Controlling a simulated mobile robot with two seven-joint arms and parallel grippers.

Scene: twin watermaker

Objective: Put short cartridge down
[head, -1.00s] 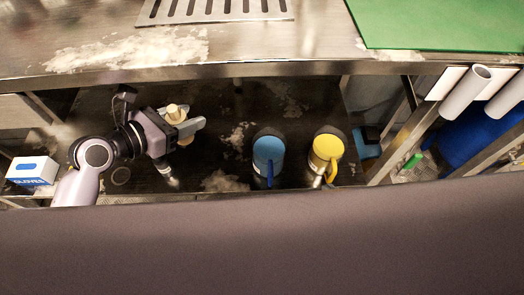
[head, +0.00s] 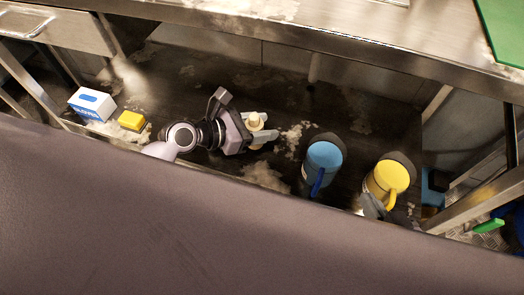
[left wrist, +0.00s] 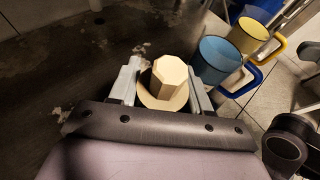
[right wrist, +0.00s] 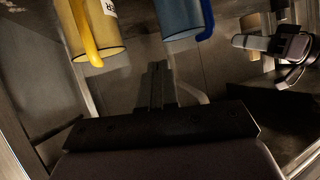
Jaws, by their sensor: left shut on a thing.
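The short cartridge (head: 255,121) is beige, with a faceted top and a wider round flange, as the left wrist view (left wrist: 169,76) shows. My left gripper (head: 261,130) is shut on it, one grey finger on each side. It is over the dark lower shelf (head: 225,75), left of the blue mug; I cannot tell whether its base touches the shelf. My right gripper (right wrist: 157,75) has its fingers together with nothing seen between them. In the head view it shows partly at the front of the yellow mug (head: 372,205).
A blue mug (head: 323,160) and a yellow mug (head: 390,177) stand on the shelf to the right. A white-and-blue glove box (head: 91,105) and a small yellow box (head: 131,120) are at the left. A steel counter edge (head: 330,50) overhangs the back.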

